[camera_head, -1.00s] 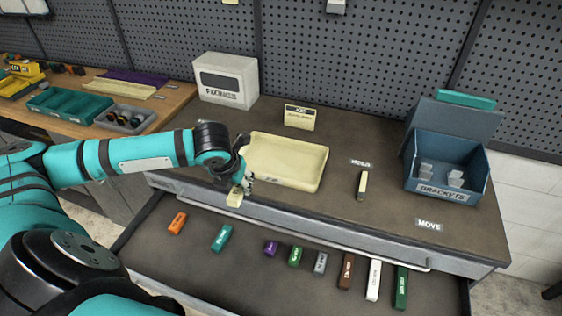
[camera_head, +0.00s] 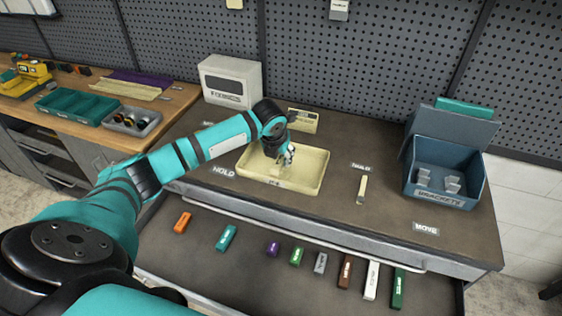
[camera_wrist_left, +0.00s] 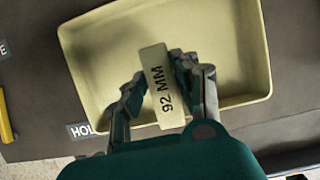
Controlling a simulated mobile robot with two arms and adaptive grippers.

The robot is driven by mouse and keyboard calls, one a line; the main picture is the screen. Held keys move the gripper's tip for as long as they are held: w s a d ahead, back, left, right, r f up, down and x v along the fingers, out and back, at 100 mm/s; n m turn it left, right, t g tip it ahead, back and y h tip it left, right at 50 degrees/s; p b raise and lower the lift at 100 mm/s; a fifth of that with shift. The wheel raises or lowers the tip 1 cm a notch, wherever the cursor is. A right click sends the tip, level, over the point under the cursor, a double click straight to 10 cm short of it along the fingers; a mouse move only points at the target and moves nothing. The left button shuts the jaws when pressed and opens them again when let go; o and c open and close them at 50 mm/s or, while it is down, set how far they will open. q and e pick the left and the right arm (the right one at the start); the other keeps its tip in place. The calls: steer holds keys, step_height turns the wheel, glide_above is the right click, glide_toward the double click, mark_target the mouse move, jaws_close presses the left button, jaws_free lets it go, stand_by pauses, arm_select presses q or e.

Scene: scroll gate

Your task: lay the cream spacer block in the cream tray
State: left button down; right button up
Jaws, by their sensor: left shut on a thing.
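The cream tray (camera_head: 312,176) lies on the dark worktop, and its rim and floor also show in the left wrist view (camera_wrist_left: 95,60). My left gripper (camera_head: 283,163) is over the tray. In the left wrist view, my left gripper (camera_wrist_left: 156,85) is shut on the cream spacer block (camera_wrist_left: 160,88), marked "92 MM", with a finger on each side. The block is over the tray's floor; whether it touches the floor I cannot tell. In the head view the gripper largely hides the block. My right gripper does not show.
An open drawer (camera_head: 205,255) in front holds several coloured blocks. A blue brackets bin (camera_head: 440,198) stands right. A white box (camera_head: 230,82) and a small cream sign (camera_head: 303,121) stand behind the tray. A slim cream-and-dark tool (camera_head: 362,188) lies right of it.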

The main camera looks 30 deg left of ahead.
mark_target(280, 160)
arm_select(q)
step_height(280, 160, down, 4)
steer(key=shift+w+r+p, duration=0.1)
steer(key=shift+r+p, duration=0.15)
steer(key=shift+p, duration=0.4)
steer(key=c, duration=1)
jaws_free()
steer(key=b+v, duration=0.1)
steer(key=v, duration=0.9)
steer(key=shift+s+r+b, duration=0.2)
steer(key=shift+r+b, duration=0.1)
steer(key=shift+s+d+r, duration=0.1)
steer(key=shift+s+r, duration=0.2)
steer(key=shift+r, duration=0.35)
